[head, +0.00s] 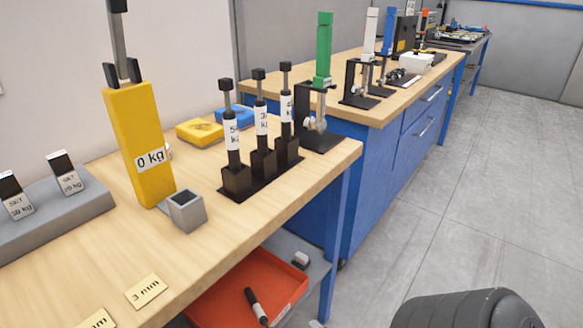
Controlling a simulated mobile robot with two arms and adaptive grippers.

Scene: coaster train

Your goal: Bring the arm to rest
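Neither of my grippers shows in the head view, and no fingertips are visible. A dark grey rounded, ribbed shape fills the bottom right corner; I cannot tell which part it is. On the wooden bench (225,213), a tall yellow block (146,178) marked "0 kg" stands upright, with a dark fork and a grey rod rising from its top. A small grey open square holder (185,212) is beside its foot. No gripper touches anything in view.
Black-capped tools with white labels (261,125) stand in a black rack. A grey block (65,208) holds two tagged pieces at left. A green-topped stand (324,60) is behind. A red tray (276,279) sits on the shelf below. Grey floor (480,200) at right is clear.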

